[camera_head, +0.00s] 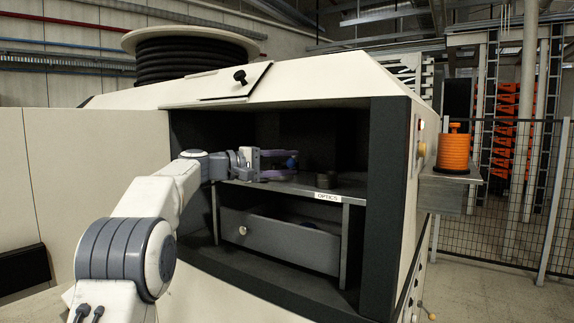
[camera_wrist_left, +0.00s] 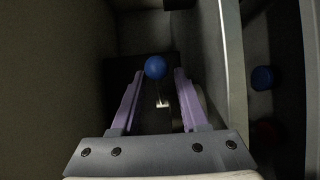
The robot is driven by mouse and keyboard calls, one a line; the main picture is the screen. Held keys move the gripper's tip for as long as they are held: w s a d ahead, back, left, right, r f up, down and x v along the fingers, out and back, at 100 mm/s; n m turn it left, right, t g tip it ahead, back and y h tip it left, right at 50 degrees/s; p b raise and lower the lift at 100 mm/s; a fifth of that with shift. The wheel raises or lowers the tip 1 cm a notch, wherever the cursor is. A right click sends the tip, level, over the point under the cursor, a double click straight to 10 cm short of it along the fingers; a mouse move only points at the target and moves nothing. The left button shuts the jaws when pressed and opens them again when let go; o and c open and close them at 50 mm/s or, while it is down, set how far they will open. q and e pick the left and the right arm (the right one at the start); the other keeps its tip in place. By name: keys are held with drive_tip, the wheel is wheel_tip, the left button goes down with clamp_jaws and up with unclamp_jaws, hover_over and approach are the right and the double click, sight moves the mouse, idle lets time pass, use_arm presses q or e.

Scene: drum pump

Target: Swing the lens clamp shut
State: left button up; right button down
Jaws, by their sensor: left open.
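My left gripper (camera_head: 290,166) reaches into the dark cabinet, just above the shelf marked OPTICS (camera_head: 288,186). Its purple fingers are apart. A blue ball knob (camera_head: 292,162), which looks like the lens clamp's handle, shows at the fingertips. In the left wrist view the knob (camera_wrist_left: 155,67) sits between the tips of the open left gripper (camera_wrist_left: 158,80), and I see no clear contact. A small pale metal piece (camera_wrist_left: 162,103) shows below it. The rest of the clamp is too dark to make out, so its position cannot be told. The right gripper is not in view.
A dark round part (camera_head: 325,182) stands on the shelf right of the gripper. A grey drawer (camera_head: 280,238) is below the shelf. In the left wrist view a second blue round thing (camera_wrist_left: 262,78) lies beyond the pale edge (camera_wrist_left: 234,70). Cabinet walls enclose the space.

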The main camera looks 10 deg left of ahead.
use_arm(q)
drive_tip(key=b+v, duration=0.4)
drive_tip(key=v, duration=0.6)
drive_tip(key=shift+a, duration=0.15)
